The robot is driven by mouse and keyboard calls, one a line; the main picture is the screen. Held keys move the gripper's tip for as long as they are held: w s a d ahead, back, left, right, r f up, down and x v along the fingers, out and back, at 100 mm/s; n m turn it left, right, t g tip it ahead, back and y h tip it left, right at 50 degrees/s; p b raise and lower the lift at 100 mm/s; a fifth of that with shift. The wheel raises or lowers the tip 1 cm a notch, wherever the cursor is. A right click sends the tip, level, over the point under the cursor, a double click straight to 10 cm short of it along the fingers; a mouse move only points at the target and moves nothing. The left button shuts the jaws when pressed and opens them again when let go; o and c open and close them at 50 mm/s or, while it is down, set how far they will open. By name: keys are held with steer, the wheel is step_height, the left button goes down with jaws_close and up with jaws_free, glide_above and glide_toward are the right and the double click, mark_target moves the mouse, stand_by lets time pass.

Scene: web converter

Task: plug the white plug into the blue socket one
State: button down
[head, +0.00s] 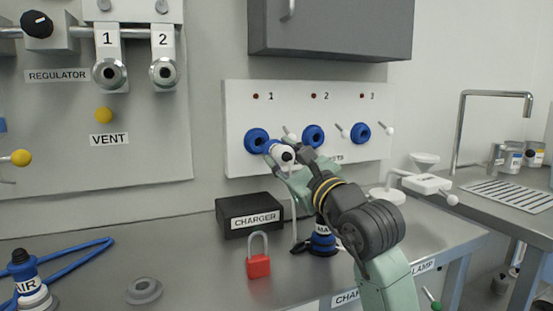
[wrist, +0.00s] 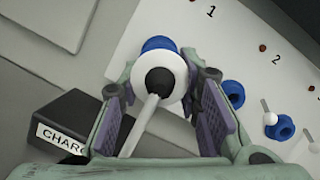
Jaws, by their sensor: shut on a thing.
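The white plug (wrist: 176,72), with a black back end and a pale cable, sits between the fingers of my gripper (wrist: 160,84) in the wrist view. My gripper is shut on it. Blue socket one (wrist: 155,44) shows just behind the plug, mostly covered by it. In the head view, blue socket one (head: 256,140) is at the left of the white panel. My gripper (head: 286,164) holds the plug (head: 288,154) right in front of it, slightly lower right. A blue part shows between plug and socket. I cannot tell whether the plug is inside the socket.
The white panel (head: 238,105) also carries blue socket two (head: 313,135) and blue socket three (head: 360,132), with small white levers beside the sockets. A black charger box (head: 250,213) and a red padlock (head: 258,266) stand on the bench below. A grey cabinet (head: 330,30) hangs above.

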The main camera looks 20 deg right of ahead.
steer(key=shift+w, duration=0.1)
steer(key=shift+d+f+p+x, duration=0.1)
steer(key=shift+f+x, duration=0.1)
steer(key=shift+x, duration=0.65)
steer(key=shift+d+f+p+x, duration=0.1)
steer(key=shift+f+p+x, duration=0.05)
steer(key=shift+x, duration=0.75)
steer(key=shift+d+f+p+x, duration=0.1)
steer(key=shift+f+x, duration=0.1)
steer(key=shift+x, duration=0.65)
steer(key=shift+w, duration=0.9)
